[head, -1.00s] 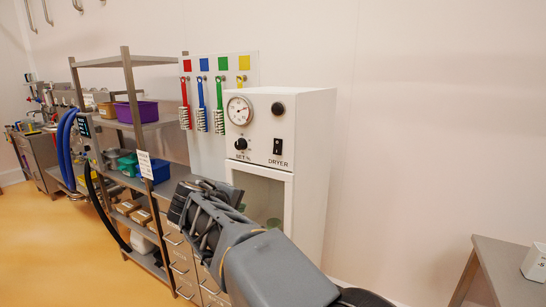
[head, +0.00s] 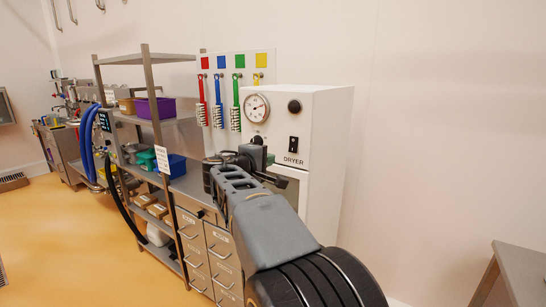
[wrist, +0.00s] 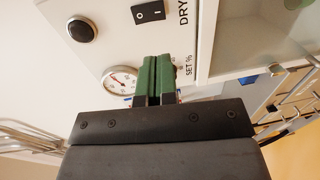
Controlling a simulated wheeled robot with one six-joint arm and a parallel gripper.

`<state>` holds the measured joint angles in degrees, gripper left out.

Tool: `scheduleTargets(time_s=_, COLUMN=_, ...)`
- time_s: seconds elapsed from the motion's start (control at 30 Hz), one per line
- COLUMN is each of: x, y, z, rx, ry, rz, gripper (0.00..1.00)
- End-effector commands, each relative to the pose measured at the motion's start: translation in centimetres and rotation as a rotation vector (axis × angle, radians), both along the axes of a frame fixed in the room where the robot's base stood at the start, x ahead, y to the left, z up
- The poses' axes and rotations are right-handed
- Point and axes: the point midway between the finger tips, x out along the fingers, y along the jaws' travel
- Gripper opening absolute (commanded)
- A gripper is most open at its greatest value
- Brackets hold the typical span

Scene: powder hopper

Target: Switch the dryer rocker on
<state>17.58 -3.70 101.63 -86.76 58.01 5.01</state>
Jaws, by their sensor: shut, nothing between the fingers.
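The white dryer cabinet (head: 325,130) stands against the wall, with a round gauge, a dark round button and a black knob on its front panel. The black dryer rocker (head: 293,143) sits just above the DRYER label. It also shows in the wrist view (wrist: 148,12) at the top, with white marks on its two halves. My gripper (wrist: 157,75) is shut and empty, its green fingers together in front of the panel, below the rocker in the wrist picture and apart from it. In the head view my arm hides the lower cabinet and part of the knob area.
A steel shelf rack (head: 150,100) with a purple bin (head: 156,108) stands left of the dryer. Coloured brushes hang on a board (head: 238,62) behind. Drawers (head: 222,255) are below. A grey table (head: 520,270) is at the right; the wall beside the dryer is bare.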

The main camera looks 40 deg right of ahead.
Motion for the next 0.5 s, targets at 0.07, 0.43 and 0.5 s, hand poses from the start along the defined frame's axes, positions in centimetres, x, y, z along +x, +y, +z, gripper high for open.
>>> scheduleTargets(time_s=0.07, x=0.3, y=-1.5, z=0.0, rx=0.002, ry=0.001, rz=-0.005, gripper=0.00)
scheduleTargets(time_s=0.43, x=1.9, y=-8.1, z=-0.9, rx=0.002, ry=0.003, rz=-0.003, gripper=0.00)
scheduleTargets(time_s=0.5, x=2.2, y=-9.0, z=-0.9, rx=0.002, ry=0.001, rz=-0.003, gripper=0.00)
